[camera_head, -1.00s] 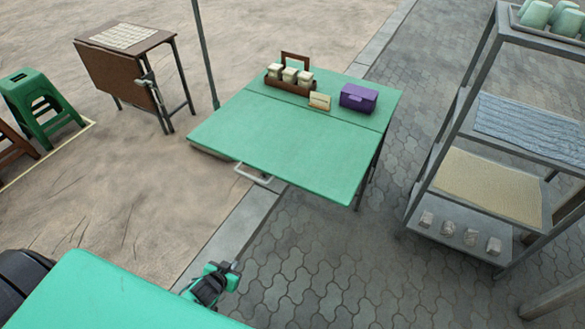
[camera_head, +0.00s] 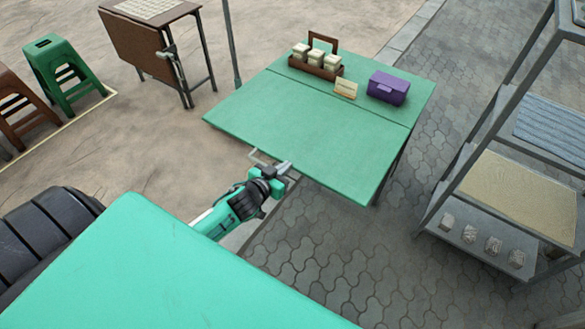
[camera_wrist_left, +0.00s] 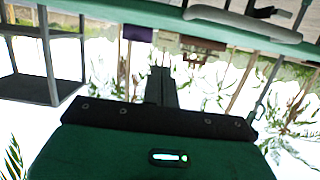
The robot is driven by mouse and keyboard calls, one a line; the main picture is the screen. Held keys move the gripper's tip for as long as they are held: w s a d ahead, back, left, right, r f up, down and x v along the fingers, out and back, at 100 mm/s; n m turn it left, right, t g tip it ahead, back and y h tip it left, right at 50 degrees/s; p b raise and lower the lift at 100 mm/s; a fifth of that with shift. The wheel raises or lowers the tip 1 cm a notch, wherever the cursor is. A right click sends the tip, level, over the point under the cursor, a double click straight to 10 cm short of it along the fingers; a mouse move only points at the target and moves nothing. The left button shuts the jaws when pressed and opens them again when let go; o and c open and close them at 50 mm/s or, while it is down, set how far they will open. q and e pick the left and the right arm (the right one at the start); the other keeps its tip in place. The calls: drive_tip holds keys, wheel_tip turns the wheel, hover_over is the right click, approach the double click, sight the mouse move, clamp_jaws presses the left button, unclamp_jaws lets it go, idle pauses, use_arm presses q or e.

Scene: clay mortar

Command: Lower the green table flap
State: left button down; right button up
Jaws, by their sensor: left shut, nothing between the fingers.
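The green table (camera_head: 345,88) stands upright with its front flap (camera_head: 300,130) raised, level with the rest of the top. A pale loop handle (camera_head: 256,157) sticks out below the flap's front edge; the flap edge (camera_wrist_left: 150,18) and the handle (camera_wrist_left: 240,22) also show at the top of the left wrist view. My left gripper (camera_head: 284,168) is at the flap's front edge, just right of the handle in the head view. Its fingers (camera_wrist_left: 161,86) are shut and empty. Whether it touches the flap or handle I cannot tell. My right gripper is not in view.
A wooden caddy with jars (camera_head: 316,66), a small sign (camera_head: 346,88) and a purple box (camera_head: 388,88) stand on the table's rear part. A grey shelf rack (camera_head: 470,165) is at the right. Green stool (camera_head: 65,75) and folding brown table (camera_head: 145,50) are at the left.

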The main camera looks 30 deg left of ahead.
sight(292, 161)
use_arm(q)
drive_tip(key=w+f, duration=0.4)
drive_tip(key=f, duration=0.1)
drive_tip(key=shift+d, duration=0.2)
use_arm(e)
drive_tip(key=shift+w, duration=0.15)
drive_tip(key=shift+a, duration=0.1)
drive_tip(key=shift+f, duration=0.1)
